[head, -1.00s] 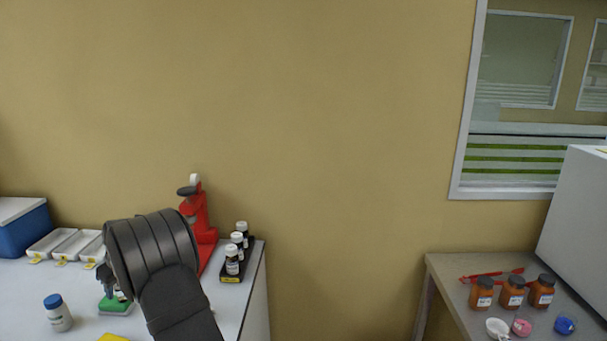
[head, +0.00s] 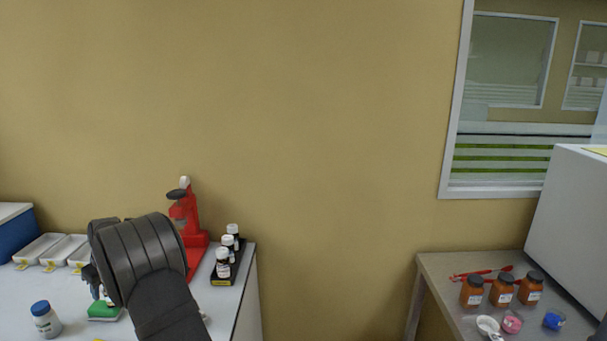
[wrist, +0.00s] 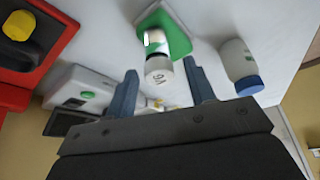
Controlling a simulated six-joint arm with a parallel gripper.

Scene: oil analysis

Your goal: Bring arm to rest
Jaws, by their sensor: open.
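My arm (head: 140,262) reaches over the white bench at the left of the head view, and its dark link hides most of my gripper there. In the wrist view my gripper (wrist: 162,84) is open, with its two blue-grey fingers apart and nothing held between them. The green base also shows beside my arm in the head view (head: 104,312).
A white bottle with a blue cap (head: 45,320) stands on the bench. White trays (head: 40,249) are at the left. A separate table (head: 440,268) with brown jars stands at the right.

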